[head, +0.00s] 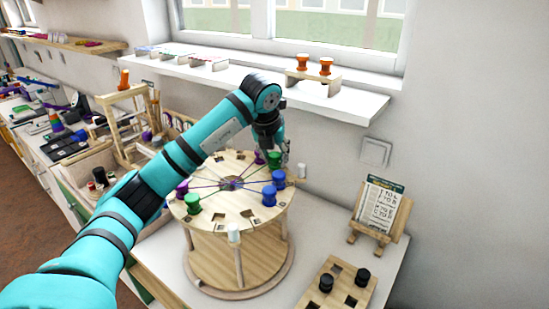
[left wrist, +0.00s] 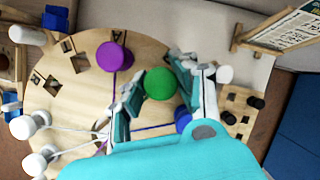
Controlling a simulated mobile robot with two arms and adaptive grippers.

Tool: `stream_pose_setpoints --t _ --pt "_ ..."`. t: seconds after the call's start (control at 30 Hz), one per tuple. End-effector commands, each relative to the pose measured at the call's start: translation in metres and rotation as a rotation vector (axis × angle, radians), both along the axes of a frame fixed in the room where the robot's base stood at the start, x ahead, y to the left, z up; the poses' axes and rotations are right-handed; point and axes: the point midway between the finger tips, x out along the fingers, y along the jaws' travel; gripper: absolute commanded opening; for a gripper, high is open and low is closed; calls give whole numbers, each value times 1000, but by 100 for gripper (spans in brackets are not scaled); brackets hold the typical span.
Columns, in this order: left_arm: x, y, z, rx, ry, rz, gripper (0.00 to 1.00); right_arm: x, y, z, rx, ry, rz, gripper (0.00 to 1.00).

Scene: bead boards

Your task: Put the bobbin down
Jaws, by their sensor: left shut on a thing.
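My left gripper (head: 274,152) is over the far right part of a round wooden braiding stand (head: 215,221). In the left wrist view my left gripper (left wrist: 158,88) is shut on a green bobbin (left wrist: 160,83), one finger on each side. The same green bobbin shows partly under the gripper in the head view (head: 274,160). I cannot tell whether its base touches the disc. A purple bobbin (left wrist: 114,56) stands beside it on the disc. Two blue bobbins (head: 279,178) (head: 269,196) stand nearer the front right. My right gripper is not in view.
Another purple bobbin (head: 182,190) and green bobbin (head: 192,204) stand at the disc's left. Threads run to the disc's centre. A card on a wooden easel (head: 380,208) and a holed block (head: 337,288) stand to the right.

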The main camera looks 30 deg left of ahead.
Motion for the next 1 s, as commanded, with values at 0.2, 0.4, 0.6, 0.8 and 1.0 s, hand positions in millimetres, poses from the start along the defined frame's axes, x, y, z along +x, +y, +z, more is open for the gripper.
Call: stream_pose_setpoints --t 0.2,0.4,0.6,0.8,1.0 --pt "0 0 -13 0 -2 0 0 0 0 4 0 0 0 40" --pt "0 0 -14 0 -2 0 0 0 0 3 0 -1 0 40" --pt "0 0 -17 -1 -1 0 38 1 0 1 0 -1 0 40" --pt "0 0 -17 -1 0 0 52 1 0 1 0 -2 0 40" --pt "0 0 -14 -1 -1 0 52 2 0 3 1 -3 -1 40"
